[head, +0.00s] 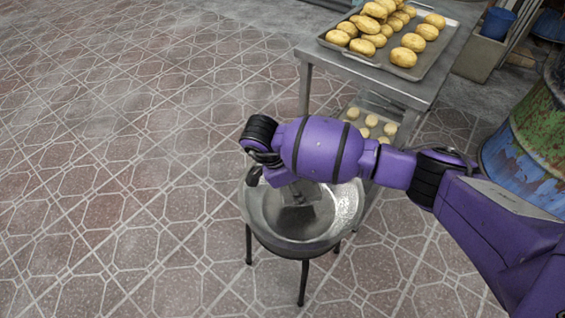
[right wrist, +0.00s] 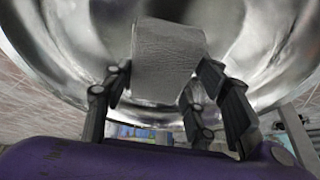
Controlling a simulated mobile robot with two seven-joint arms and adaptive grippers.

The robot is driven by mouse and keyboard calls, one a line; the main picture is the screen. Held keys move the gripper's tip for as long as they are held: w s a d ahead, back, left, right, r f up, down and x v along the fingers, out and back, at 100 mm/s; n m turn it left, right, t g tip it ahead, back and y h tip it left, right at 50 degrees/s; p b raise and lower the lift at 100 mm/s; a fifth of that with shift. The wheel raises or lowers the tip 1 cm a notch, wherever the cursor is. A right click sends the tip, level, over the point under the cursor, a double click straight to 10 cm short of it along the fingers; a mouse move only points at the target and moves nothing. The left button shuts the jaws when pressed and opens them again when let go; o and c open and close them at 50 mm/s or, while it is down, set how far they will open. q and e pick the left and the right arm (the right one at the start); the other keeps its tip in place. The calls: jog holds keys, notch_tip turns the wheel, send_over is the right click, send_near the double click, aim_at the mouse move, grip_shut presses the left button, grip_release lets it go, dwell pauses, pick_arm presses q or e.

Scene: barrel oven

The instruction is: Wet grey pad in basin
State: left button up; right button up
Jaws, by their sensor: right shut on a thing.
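The metal basin (head: 346,212) is a round, shiny bowl on a dark legged stand, below my right wrist in the head view. It also fills the background of the right wrist view (right wrist: 65,45). My right gripper (right wrist: 163,75) is shut on the grey pad (right wrist: 168,48), a light grey, textured block between its dark fingers. The pad is over or inside the basin; its exact height and contact with the bottom cannot be told. In the head view my arm hides most of the gripper and part of the basin's far rim. My left gripper is not in view.
A metal table (head: 430,88) behind the basin bears a tray (head: 408,72) of golden buns. A lower tray (head: 350,112) holds pale dough pieces. A rusty, painted barrel (head: 535,140) stands at right. The tiled floor (head: 120,160) at left is clear.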

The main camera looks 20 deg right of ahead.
aim_at(297, 207)
jog(key=shift+f+b, duration=0.35)
jog(key=shift+f, duration=0.2)
notch_tip(297, 207, down, 4)
jog(key=b, duration=0.2)
jog(key=shift+s+r+b, duration=0.1)
jog(key=shift+r+b, duration=0.05)
jog(key=shift+b, duration=0.25)
jog(key=shift+f+b, duration=0.4)
jog(key=shift+f, duration=0.1)
jog(key=shift+f, duration=0.5)
jog(key=shift+f, duration=0.1)
dwell(0.9)
